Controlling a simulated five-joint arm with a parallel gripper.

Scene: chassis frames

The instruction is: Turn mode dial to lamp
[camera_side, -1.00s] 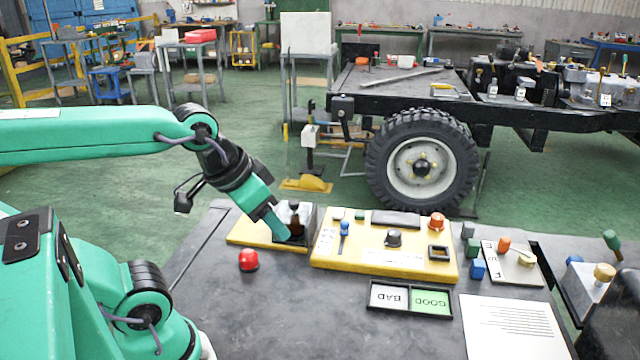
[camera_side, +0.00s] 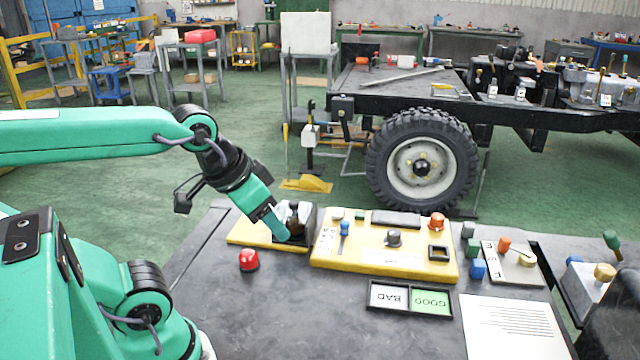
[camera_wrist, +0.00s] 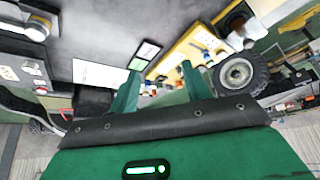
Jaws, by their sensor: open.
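A yellow panel (camera_side: 340,262) on the bench carries a dark round knob (camera_side: 394,238) and a blue-topped lever (camera_side: 344,230). To its right, a pale plate (camera_side: 497,260) with letters carries a tan knob (camera_side: 526,259). I cannot read which of these knobs is the mode dial, nor any lamp mark. My gripper (camera_side: 284,236) points down in front of a dark boxed fixture (camera_side: 306,217) at the left of the yellow panel, apart from both knobs. In the wrist view my gripper (camera_wrist: 160,76) shows two spread fingers with nothing held between them.
A red button (camera_side: 249,260) stands on the bench in front of my gripper. A tray marked BAD and GOOD (camera_side: 410,314) and a white sheet (camera_side: 510,328) lie nearer the front. Blue and green blocks (camera_side: 478,269) stand beside the lettered plate. The front left bench is bare.

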